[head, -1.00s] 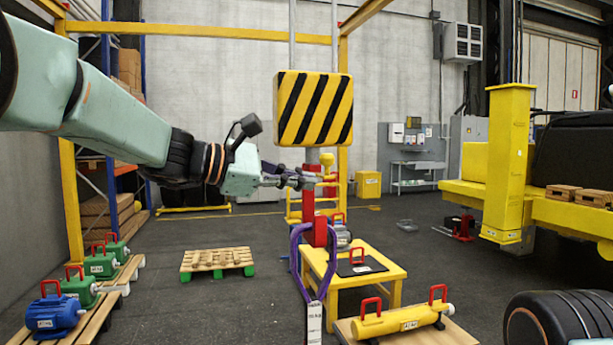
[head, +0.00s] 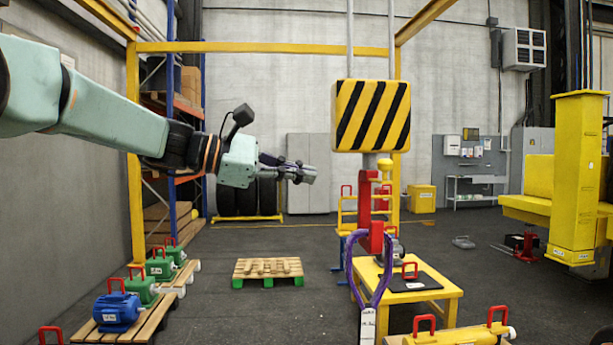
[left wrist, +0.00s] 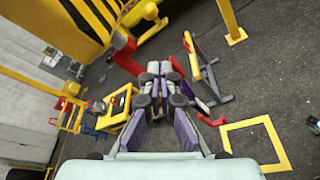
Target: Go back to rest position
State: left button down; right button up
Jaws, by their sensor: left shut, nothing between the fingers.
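My left gripper (head: 302,173) is shut and empty in the head view. Its arm reaches in from the left, and the fingers point right, short of the striped hook block and the red hook. In the left wrist view the closed fingertips (left wrist: 160,68) sit side by side in the middle. The yellow and black striped block (head: 371,115) hangs to the right of the gripper, with a red hook (head: 376,237) and a purple sling (head: 377,290) below it. The striped block also shows at upper left in the left wrist view (left wrist: 60,25). My right gripper is not in view.
A yellow table (head: 440,293) with a black mat stands below the hook. Pallets with a blue motor (head: 117,311) and green motors (head: 140,287) are at lower left. An empty pallet (head: 257,280) lies mid-floor. A yellow post (head: 577,180) stands at right.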

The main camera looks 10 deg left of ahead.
pick_arm(q)
jog(key=w+a+f+m+t+y, duration=0.15)
jog(key=a+f+y, duration=0.25)
jog(key=f, duration=0.4)
jog(key=w+a+f+n+t+y, duration=0.1)
jog(key=w+a+f+y, duration=0.2)
jog(key=f, duration=0.4)
jog(key=s+a+f+m+g+y+b, duration=0.1)
jog(key=s+a+f+m+y+b, duration=0.15)
jog(key=f, duration=1.15)
jog(key=s+a+f+m+g+y+b, duration=0.2)
jog(key=s+a+f+m+y, duration=0.15)
jog(key=f, duration=0.95)
jog(key=s+f+m+g+y+b, duration=0.1)
jog(key=s+f+m+b, duration=0.2)
jog(key=s+f, duration=0.65)
jog(key=s+f+m+b, duration=0.3)
jog(key=s+f, duration=0.4)
jog(key=f, duration=0.5)
jog(key=s+d+f+m+g+b, duration=0.1)
jog(key=s+d+f+g+b, duration=0.1)
jog(key=s+f, duration=0.6)
jog(key=s+d+f+m+g+b, duration=0.2)
jog(key=s+f+g+b, duration=0.2)
jog(key=s+f, duration=0.5)
jog(key=s+b, duration=0.1)
jog(key=s, duration=0.7)
jog(key=shift+s+f+h, duration=0.3)
